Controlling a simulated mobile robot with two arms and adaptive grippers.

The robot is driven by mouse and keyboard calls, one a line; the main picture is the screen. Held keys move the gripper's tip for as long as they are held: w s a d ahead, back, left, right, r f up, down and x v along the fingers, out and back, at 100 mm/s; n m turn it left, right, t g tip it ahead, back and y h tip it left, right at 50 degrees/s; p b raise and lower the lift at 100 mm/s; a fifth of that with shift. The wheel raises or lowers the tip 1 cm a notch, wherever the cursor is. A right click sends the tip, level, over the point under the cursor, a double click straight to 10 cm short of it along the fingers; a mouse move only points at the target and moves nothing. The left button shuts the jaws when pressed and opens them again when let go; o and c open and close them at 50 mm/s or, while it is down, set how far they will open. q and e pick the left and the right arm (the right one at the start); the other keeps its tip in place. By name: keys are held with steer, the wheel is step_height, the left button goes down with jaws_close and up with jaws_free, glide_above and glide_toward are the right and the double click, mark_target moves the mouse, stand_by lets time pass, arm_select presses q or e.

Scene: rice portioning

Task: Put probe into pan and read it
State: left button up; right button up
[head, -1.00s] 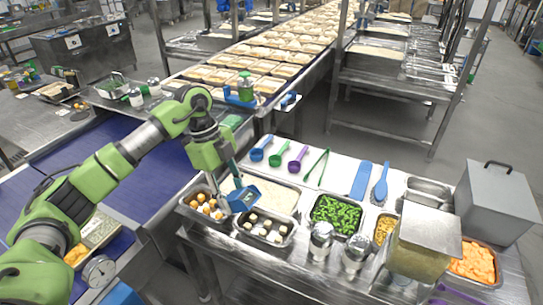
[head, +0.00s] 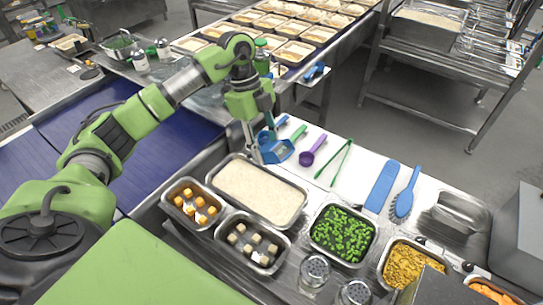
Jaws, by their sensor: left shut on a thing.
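The probe's thin tip is not clearly visible. My right gripper is out of view.
Pans of orange cubes (head: 172,206), pale cubes (head: 222,240), green vegetables (head: 312,243) and yellow food (head: 385,270) stand near the rice. A purple scoop (head: 308,158), green tongs (head: 340,165), blue spatula (head: 381,187) and blue brush (head: 404,204) lie right of the probe. Shakers (head: 314,272) stand in front.

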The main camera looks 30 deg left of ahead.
arm_select(q)
steer(key=f+b, duration=0.1)
steer(key=f, duration=0.1)
steer(key=s+f, duration=0.1)
steer(key=f, duration=0.2)
steer(key=shift+b, duration=0.35)
steer(key=f+b, duration=0.2)
steer(key=f, duration=0.1)
steer(key=f+b, duration=0.3)
steer(key=f, duration=0.1)
steer(key=f+b, duration=0.3)
steer(key=shift+w+f, duration=0.25)
steer(key=shift+f, duration=0.05)
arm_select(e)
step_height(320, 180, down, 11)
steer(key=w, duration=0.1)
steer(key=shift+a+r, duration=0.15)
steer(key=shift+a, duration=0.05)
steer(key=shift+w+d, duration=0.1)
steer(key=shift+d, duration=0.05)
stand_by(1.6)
arm_select(q)
steer(key=shift+r, duration=0.1)
stand_by(1.7)
step_height(320, 180, up, 10)
steer(key=p, duration=0.8)
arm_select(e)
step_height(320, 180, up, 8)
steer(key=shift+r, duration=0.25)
